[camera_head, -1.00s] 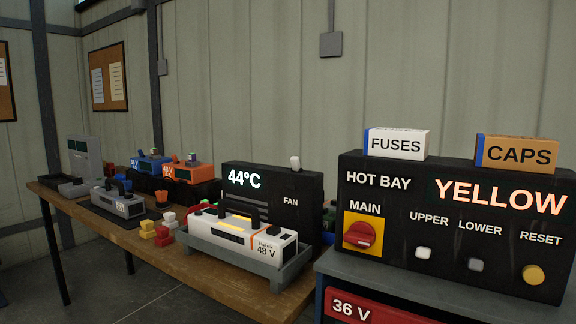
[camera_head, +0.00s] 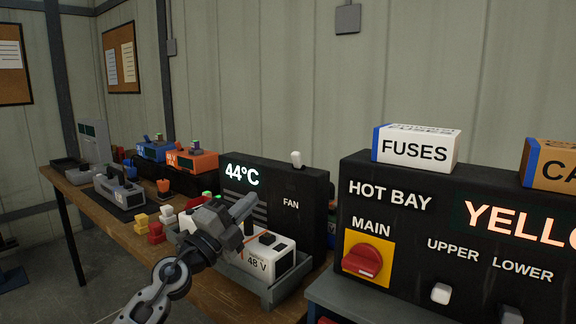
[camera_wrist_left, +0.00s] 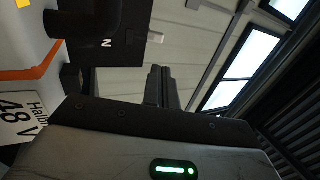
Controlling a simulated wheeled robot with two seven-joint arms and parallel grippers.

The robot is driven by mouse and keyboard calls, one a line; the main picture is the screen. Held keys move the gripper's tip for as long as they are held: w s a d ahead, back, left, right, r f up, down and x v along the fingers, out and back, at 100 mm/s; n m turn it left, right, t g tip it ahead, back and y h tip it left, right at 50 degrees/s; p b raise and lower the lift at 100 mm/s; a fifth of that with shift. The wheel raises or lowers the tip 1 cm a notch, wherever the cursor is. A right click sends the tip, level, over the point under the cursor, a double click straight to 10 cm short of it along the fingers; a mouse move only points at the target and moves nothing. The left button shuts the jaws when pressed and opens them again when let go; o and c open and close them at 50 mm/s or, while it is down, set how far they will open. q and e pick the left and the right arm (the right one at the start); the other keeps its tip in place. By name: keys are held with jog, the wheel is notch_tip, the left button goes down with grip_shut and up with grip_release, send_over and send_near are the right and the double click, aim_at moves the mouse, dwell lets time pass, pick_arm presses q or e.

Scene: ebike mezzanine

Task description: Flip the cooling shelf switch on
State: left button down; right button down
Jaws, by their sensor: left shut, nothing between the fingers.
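The black cooling unit (camera_head: 270,180) shows 44°C and the label FAN, and stands behind a white 48 V battery pack (camera_head: 268,258). Its small white switch (camera_head: 296,159) sticks up at the top edge, above FAN. The switch also shows at the side of the dark unit in the left wrist view (camera_wrist_left: 155,37). My left gripper (camera_head: 244,206) is shut and empty, in front of the unit, below and left of the switch and apart from it. Its closed fingers (camera_wrist_left: 161,82) show in the wrist view. My right gripper is out of view.
The grey tray (camera_head: 285,290) holding the pack lies below my left gripper. The HOT BAY panel (camera_head: 400,235) stands close on the right, with a red MAIN knob (camera_head: 362,260) and a FUSES box (camera_head: 415,148) on top. Coloured blocks (camera_head: 155,232) lie left.

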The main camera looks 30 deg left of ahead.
pick_arm(q)
jog(key=shift+w+r, duration=0.15)
jog(key=shift+w, duration=0.15)
send_near(295, 158)
jog(key=x, duration=0.5)
jog(key=shift+w+a, duration=0.15)
jog(key=shift+x, duration=0.75)
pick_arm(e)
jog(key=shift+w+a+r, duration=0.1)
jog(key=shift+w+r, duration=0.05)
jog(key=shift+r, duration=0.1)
pick_arm(q)
jog(key=shift+w+r, duration=0.1)
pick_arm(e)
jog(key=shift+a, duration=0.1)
